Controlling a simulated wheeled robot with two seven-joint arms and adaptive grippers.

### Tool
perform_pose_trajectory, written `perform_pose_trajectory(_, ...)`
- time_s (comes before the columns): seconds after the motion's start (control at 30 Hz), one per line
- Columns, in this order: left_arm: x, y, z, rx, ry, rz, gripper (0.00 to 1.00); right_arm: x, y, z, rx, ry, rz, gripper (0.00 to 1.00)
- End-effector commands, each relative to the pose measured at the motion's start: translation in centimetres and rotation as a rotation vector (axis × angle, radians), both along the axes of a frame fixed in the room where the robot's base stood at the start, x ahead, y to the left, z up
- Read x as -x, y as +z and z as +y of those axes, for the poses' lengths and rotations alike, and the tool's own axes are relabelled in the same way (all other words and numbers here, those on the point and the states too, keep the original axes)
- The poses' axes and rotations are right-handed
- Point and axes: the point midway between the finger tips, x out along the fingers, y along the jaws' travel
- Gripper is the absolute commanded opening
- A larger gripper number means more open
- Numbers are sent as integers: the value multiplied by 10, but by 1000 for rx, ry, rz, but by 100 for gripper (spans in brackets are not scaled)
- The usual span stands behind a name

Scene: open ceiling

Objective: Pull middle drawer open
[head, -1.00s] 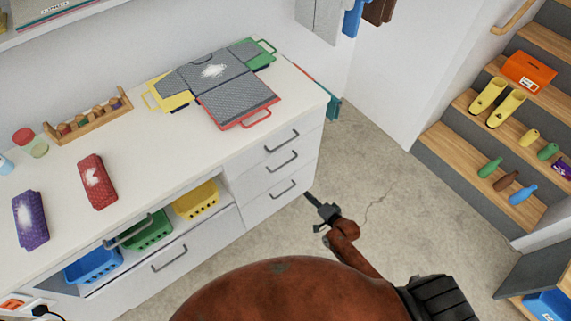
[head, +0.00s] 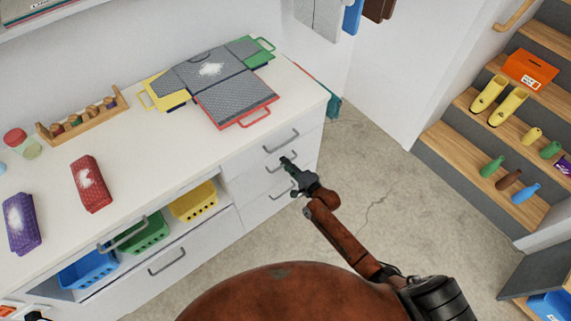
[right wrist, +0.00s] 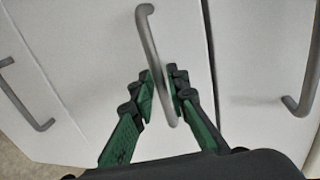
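The white cabinet has a stack of drawers at its right end, each with a grey bar handle. The middle drawer (head: 257,179) is flush with the front. My right gripper (head: 286,161) is at its handle (head: 272,170). The top drawer handle (head: 281,141) and bottom drawer handle (head: 283,189) are free. My left gripper is not in view.
Bare floor (head: 360,190) lies before the drawers; stairs (head: 470,170) rise at the right.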

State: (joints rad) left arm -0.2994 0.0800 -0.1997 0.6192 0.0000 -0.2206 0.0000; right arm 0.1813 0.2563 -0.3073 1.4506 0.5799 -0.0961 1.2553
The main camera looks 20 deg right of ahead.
Motion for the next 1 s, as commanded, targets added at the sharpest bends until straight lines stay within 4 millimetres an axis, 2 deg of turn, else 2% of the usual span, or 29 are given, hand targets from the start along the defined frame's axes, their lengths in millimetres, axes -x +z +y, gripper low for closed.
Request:
perform_pose_trajectory(0.23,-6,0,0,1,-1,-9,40,-1,1,0,1,0,-1,14)
perform_pose_trajectory(0.43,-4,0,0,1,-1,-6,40,-1,0,0,1,0,-1,0)
perform_pose_trajectory(1.0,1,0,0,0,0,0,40,0,0,0,1,0,0,0)
